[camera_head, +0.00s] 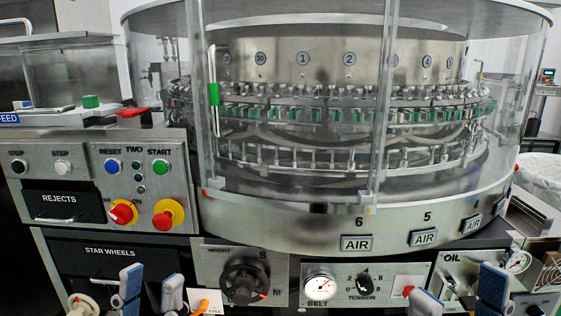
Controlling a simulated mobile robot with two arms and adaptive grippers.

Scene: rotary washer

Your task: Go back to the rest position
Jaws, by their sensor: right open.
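My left gripper (152,287) is at the bottom left, in front of the star wheels panel (90,262). Its two blue-grey fingers point up and stand apart with nothing visible between them. My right gripper (459,297) is at the bottom right, in front of the area by the OIL panel (453,258). Its fingers are wide apart and nothing is seen between them. Both grippers look clear of the controls, though their depth is hard to judge. The lower parts of both arms are cut off by the frame. The rotary washer (330,120) fills the middle behind them.
A clear guard with a green-marked handle (214,95) surrounds the washer. Red-and-yellow knobs (168,215) stick out on the left panel. A black height handwheel (243,283), belt gauge (320,285) and tension knob (362,284) lie between the grippers. Another gauge (518,262) is at right.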

